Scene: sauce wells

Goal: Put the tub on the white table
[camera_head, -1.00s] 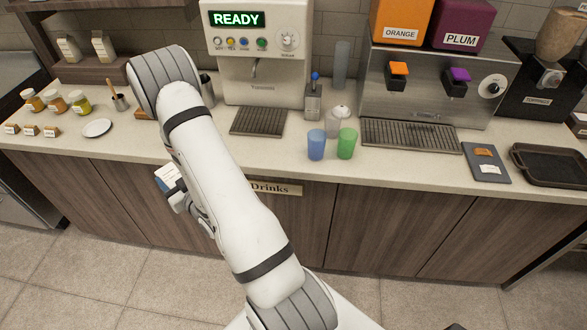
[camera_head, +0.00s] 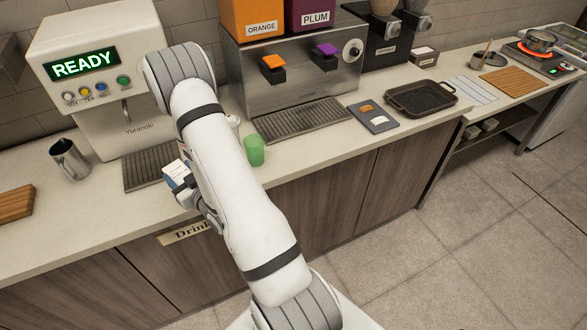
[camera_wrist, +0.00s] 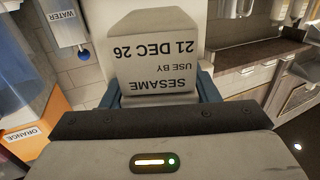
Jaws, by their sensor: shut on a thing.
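The tub (camera_wrist: 160,50), with a pale label reading SESAME, USE BY 21 DEC 26, is between the fingers of my gripper (camera_wrist: 160,86) in the wrist view. The lettering is upside down there. In the head view the tub (camera_head: 176,173) shows as a small white and blue shape at the end of my arm, in front of the counter. My gripper (camera_head: 189,192) is shut on it, partly hidden by my arm. I cannot make out a separate white table in either view.
A cream counter (camera_head: 320,135) runs across, with a drinks machine (camera_head: 110,85), a juice dispenser (camera_head: 300,75), a green cup (camera_head: 254,151) and a black tray (camera_head: 421,97). A pot (camera_head: 540,41) sits on a burner at far right. Open tiled floor (camera_head: 470,240) lies right.

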